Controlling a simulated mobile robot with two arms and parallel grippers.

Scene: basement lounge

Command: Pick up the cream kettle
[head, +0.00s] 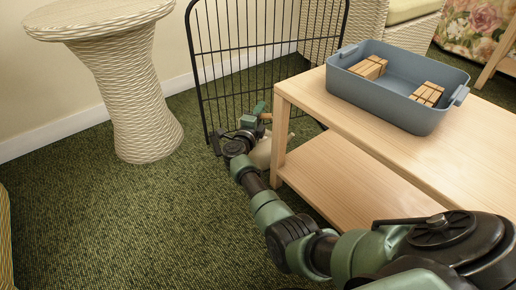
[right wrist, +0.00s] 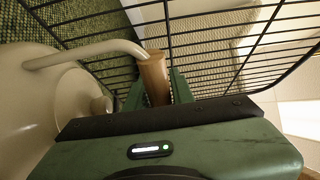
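The cream kettle (head: 262,153) is low by the near left leg of the wooden table, partly hidden behind my right arm. Whether it touches the carpet I cannot tell. In the right wrist view its rounded cream body (right wrist: 35,110) fills the left side, with a pale curved handle and a brown wooden grip (right wrist: 154,76). My right gripper (right wrist: 157,92) has one green finger on each side of that grip, close against it, so it looks shut on the handle. It also shows in the head view (head: 258,114). My left gripper is not in view.
A black wire grid (head: 240,50) stands right behind the kettle. The wooden table (head: 350,180) with a lower shelf is at its right, bearing a blue-grey bin (head: 400,112) with wooden blocks. A woven side table (head: 130,85) stands at left. Green carpet (head: 110,220) lies open at left.

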